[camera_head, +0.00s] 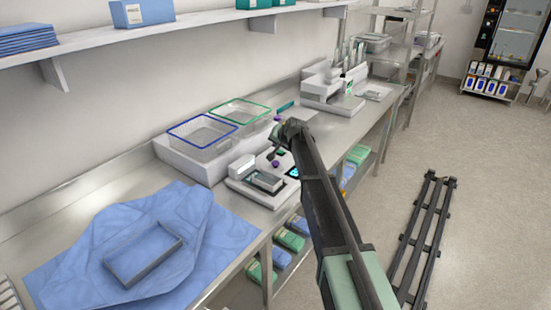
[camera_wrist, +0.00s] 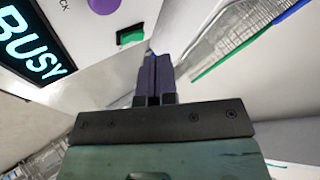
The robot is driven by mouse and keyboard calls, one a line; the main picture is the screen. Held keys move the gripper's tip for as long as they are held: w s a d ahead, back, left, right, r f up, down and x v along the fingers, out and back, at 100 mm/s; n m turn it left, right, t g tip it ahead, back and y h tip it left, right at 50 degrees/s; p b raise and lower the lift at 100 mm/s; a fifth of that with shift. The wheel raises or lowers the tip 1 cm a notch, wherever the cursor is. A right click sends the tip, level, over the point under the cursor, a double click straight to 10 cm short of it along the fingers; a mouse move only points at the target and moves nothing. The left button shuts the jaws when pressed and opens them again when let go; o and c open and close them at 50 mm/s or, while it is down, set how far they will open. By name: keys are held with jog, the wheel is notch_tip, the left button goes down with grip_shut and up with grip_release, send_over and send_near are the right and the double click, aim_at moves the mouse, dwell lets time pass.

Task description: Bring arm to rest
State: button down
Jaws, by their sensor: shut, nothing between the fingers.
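My gripper (camera_wrist: 155,78) shows in the wrist view with its two dark purple fingers closed together and nothing between them. It points toward a light-coloured machine. A dark screen (camera_wrist: 30,45) reading "BUSY" is at upper left, with a round purple button (camera_wrist: 104,5) and a small green part (camera_wrist: 131,37) nearby. In the head view my arm reaches over the bench to the washer-like machine (camera_head: 242,168); its fingertips are hard to make out there. I cannot tell whether the fingers touch the machine.
Blue-rimmed (camera_head: 202,131) and green-rimmed (camera_head: 241,110) baskets stand behind the machine. A blue cloth (camera_head: 100,235) with a tray (camera_head: 143,254) lies at left. A wall shelf (camera_head: 200,20) runs above. Floor rails (camera_head: 427,235) lie at right, with open floor around them.

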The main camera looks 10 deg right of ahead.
jog(key=s+f+g, duration=0.1)
jog(key=s, duration=0.3)
jog(key=s+f+n+g, duration=0.1)
jog(key=s, duration=0.4)
jog(key=s+f+n+g, duration=0.1)
jog(key=s, duration=0.3)
jog(key=shift+s+a+f+g+h, duration=0.15)
jog(key=shift+s+f+g+h, duration=0.05)
jog(key=shift+g+h, duration=0.1)
jog(key=s+f+n+g+h, duration=0.2)
jog(key=s+g, duration=0.3)
jog(key=s, duration=2.9)
jog(key=shift+s+n+h, duration=0.15)
jog(key=shift+n+h, duration=0.15)
jog(key=shift+n, duration=0.2)
